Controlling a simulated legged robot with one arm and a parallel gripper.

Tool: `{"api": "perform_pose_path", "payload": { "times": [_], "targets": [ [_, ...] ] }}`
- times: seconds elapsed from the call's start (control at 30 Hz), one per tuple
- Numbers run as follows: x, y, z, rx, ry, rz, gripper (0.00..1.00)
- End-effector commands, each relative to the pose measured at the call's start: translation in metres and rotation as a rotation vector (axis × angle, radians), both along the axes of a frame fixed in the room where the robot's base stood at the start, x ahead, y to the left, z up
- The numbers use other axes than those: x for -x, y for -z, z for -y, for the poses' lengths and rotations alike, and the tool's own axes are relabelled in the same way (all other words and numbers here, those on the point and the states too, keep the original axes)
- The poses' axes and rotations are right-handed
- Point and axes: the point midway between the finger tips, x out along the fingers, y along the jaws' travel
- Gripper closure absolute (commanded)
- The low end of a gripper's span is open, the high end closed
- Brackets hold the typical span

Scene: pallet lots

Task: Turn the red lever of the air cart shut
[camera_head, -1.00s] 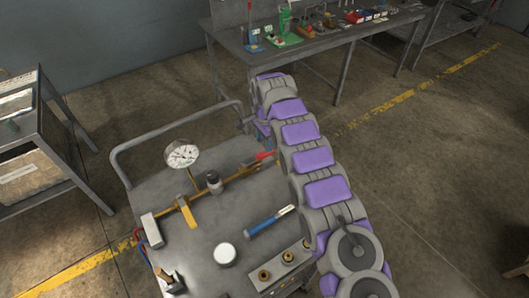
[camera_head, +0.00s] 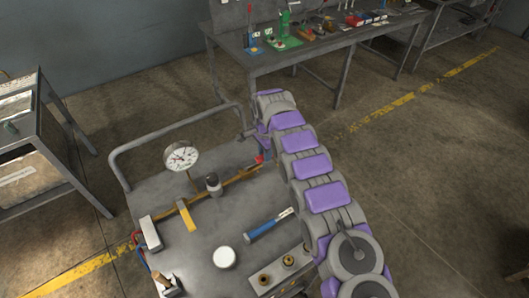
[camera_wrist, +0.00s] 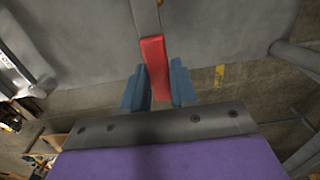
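The air cart (camera_head: 205,245) has a grey top with a brass pipe (camera_head: 205,195) running across it. The red lever (camera_head: 260,159) sits at the pipe's right end, mostly hidden by my arm in the head view. In the wrist view the red lever (camera_wrist: 154,62) points toward me from a grey stem. Its near end lies between the blue fingers of my gripper (camera_wrist: 159,85). The fingers stand apart on either side of it, close to the lever; contact cannot be told. My gripper is hidden behind my arm in the head view.
A pressure gauge (camera_head: 181,157), a yellow handle (camera_head: 186,215), a blue-handled tool (camera_head: 268,225) and a white round piece (camera_head: 224,257) are on the cart. A rail (camera_head: 175,124) bounds its far side. A workbench (camera_head: 320,45) stands behind, a rack (camera_head: 40,150) at left. Open floor lies right.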

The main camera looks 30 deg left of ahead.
Motion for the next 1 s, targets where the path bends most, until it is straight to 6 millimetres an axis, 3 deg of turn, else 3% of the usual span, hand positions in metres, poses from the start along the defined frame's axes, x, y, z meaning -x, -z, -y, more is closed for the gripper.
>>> {"api": "perform_pose_path", "payload": {
  "times": [0.27,1.0],
  "targets": [
    [-0.0002,0.0000,-0.0009,-0.001,0.000,0.000,1.00],
    [0.0036,-0.0015,0.0026,0.001,0.066,0.001,1.00]
  ]
}}
